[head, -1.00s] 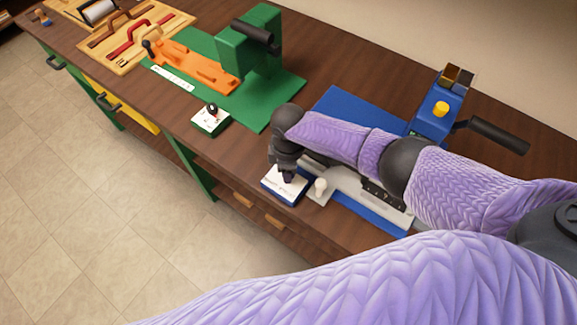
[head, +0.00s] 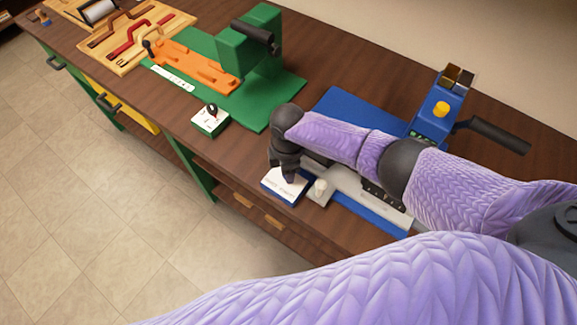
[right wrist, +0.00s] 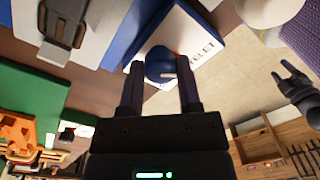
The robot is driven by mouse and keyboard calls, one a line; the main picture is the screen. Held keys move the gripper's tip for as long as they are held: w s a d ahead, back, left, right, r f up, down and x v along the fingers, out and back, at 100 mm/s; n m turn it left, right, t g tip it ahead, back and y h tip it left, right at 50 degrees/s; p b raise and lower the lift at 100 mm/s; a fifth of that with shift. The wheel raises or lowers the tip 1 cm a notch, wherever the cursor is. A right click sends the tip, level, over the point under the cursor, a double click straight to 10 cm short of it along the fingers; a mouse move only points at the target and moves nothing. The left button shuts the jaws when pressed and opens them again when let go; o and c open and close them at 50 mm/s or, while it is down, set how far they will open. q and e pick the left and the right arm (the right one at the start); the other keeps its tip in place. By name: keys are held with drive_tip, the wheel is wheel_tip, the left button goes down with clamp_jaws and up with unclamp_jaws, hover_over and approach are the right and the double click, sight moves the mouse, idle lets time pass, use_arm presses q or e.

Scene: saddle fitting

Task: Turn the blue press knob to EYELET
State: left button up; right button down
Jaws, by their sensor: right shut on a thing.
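The blue press knob (right wrist: 160,66) stands on a blue box with a white label plate (right wrist: 205,38) in the right wrist view. Part of a word ending in "LET" is readable on the plate, beside a red mark near the knob. My right gripper (right wrist: 160,78) is shut on the knob, a finger on each side. In the head view my right gripper (head: 288,178) points down onto the box (head: 281,192) and hides the knob. A dark gripper, apparently my left one (right wrist: 281,74), hangs away from the bench with its fingers apart.
The blue press (head: 432,122) with its black lever stands right of the box, partly behind my right arm.

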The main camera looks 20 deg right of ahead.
use_arm(q)
drive_tip(key=shift+d, duration=0.15)
drive_tip(key=shift+d, duration=0.15)
use_arm(e)
drive_tip(key=shift+c, duration=1.5)
unclamp_jaws()
use_arm(q)
drive_tip(key=r+p, duration=0.3)
drive_tip(key=shift+w+d+r, duration=0.2)
drive_tip(key=shift+d+r, duration=0.05)
use_arm(e)
wheel_tip(320, 180, up, 10)
drive_tip(key=shift+w, duration=0.15)
